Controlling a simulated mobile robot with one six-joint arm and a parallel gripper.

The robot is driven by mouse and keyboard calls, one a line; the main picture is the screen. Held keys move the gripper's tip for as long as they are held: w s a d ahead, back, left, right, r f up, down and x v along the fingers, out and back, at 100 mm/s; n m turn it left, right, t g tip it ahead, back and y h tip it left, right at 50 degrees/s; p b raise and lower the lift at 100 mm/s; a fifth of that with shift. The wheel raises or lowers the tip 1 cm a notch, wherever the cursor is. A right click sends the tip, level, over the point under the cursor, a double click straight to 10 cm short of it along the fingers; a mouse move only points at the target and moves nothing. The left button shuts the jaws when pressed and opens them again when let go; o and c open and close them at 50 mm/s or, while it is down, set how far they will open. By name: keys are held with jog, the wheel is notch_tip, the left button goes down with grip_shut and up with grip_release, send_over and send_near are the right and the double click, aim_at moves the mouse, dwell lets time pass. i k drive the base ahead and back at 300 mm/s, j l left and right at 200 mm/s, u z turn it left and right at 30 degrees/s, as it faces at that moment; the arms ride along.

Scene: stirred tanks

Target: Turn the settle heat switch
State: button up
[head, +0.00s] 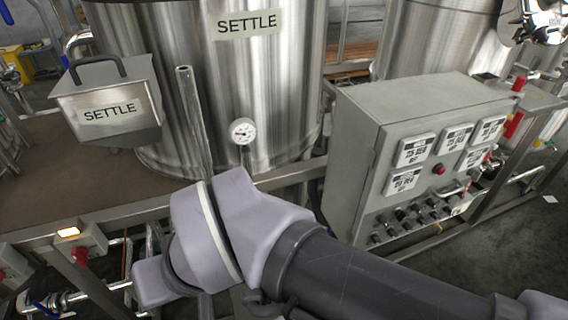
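A large steel tank (262,95) with a SETTLE label stands at the centre on a brown deck. Another box with a red knob is partly cut off at the left edge. My arm crosses the lower middle. My gripper is not visible.
A steel hopper (108,103) labelled SETTLE and a dial gauge (242,131) are by the tank. A grey control cabinet (420,150) with displays, a red button and several dark knobs stands right. Pipes with a blue-handled valve (45,308) run below the deck.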

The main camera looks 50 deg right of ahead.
aim_at(390, 232)
jog(key=z, duration=3)
